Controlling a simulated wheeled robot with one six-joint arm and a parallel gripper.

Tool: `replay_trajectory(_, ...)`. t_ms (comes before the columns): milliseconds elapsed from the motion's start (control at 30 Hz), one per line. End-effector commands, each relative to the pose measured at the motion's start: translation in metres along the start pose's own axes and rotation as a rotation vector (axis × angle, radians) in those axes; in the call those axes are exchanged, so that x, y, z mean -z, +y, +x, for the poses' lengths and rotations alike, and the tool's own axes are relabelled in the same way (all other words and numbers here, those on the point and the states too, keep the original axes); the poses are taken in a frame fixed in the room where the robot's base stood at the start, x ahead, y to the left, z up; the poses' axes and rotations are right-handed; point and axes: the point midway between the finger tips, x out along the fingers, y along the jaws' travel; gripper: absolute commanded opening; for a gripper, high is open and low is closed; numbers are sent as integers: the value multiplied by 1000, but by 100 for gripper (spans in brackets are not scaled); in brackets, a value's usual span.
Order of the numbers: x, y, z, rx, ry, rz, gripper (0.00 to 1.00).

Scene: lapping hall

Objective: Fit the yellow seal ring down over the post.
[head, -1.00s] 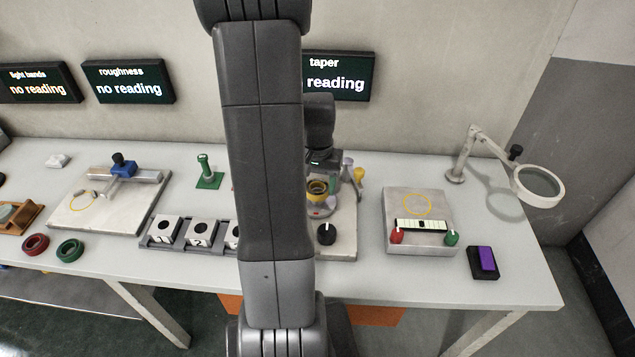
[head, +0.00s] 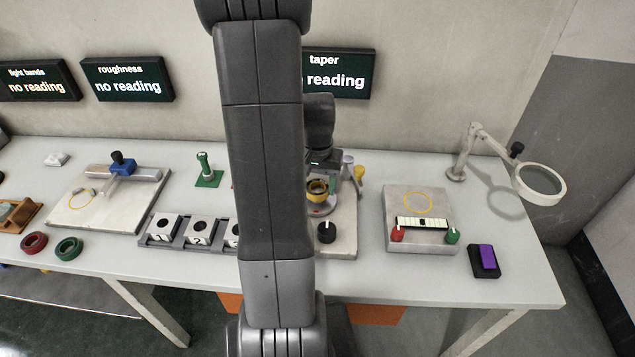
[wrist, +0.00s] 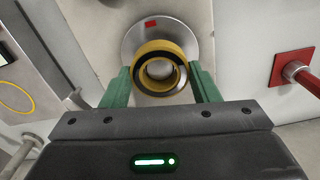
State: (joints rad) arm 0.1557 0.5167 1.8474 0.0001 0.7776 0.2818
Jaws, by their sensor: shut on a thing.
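The yellow seal ring (wrist: 160,47) is between the two green fingers of my gripper (wrist: 160,76) in the wrist view, and the fingers are shut on its sides. In the head view the ring (head: 317,189) shows just right of my arm, over a round silver plate (head: 322,210). The wrist view shows that plate (wrist: 130,42) behind the ring, with a red mark on it. A pale grey round shape shows through the ring's opening. I cannot tell whether it is the post's top, or how far the ring is over it.
A black knob (head: 326,232) stands in front of the plate. Yellow and lilac-topped pieces (head: 359,174) stand close behind it to the right. A red stand (wrist: 292,68) is at the right in the wrist view. A grey block (head: 419,240) lies right of the plate. My arm hides part of the bench.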

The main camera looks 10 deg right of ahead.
Motion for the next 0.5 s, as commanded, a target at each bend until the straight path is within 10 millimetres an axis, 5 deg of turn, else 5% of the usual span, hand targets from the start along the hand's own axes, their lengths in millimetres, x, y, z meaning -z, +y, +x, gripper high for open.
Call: replay_trajectory(500, 0, 0, 5, 0, 0, 0, 31)
